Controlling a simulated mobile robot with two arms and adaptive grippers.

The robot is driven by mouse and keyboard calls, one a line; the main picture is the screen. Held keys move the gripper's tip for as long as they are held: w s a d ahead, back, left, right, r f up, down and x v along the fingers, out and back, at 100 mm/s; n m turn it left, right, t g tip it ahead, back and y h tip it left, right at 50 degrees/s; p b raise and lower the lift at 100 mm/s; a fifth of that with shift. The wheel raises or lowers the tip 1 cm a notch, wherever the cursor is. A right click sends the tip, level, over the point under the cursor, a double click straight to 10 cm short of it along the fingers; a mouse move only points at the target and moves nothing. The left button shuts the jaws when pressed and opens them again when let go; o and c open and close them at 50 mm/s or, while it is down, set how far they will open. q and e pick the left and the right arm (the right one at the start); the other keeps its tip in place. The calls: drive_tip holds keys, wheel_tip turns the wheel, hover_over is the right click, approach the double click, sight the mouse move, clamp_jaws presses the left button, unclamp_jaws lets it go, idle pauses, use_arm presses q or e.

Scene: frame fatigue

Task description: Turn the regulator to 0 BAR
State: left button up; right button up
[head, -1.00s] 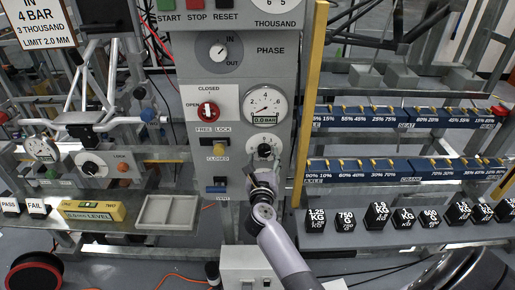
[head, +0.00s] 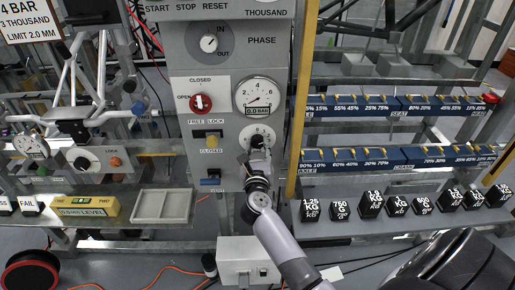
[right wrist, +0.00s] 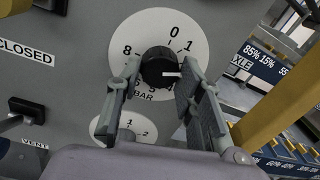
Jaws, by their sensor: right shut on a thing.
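The regulator is a round black knob (right wrist: 158,66) on a white numbered dial (right wrist: 150,28) marked BAR. A white mark on the knob points right, below the 1; the 0 is at the upper right of the dial. In the head view the knob (head: 257,141) is low on the grey panel (head: 228,110), partly hidden by my right gripper (head: 258,155). My right gripper (right wrist: 160,70) has one finger on each side of the knob and is shut on it. The gauge (head: 257,97) above has a display that seems to read 0.0 BAR. My left gripper is not in view.
A yellow post (head: 303,100) stands close on the right. Blue label racks (head: 345,160) and black weights (head: 370,203) are farther right. An empty grey tray (head: 162,220) sits lower left.

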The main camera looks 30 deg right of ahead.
drive_tip(key=shift+c, duration=1)
drive_tip(key=shift+r+n+p, duration=0.1)
drive_tip(key=shift+n+p, duration=0.2)
drive_tip(key=shift+p, duration=0.1)
drive_tip(key=n+p, duration=0.2)
drive_tip(key=n, duration=0.1)
drive_tip(key=n+p, duration=0.2)
drive_tip(key=shift+n, duration=0.4)
drive_tip(key=n+p, duration=0.2)
drive_tip(key=n, duration=0.2)
drive_tip(key=shift+t, duration=0.3)
drive_tip(key=shift+n+p, duration=0.8)
drive_tip(key=shift+n, duration=0.9)
drive_tip(key=shift+y, duration=0.3)
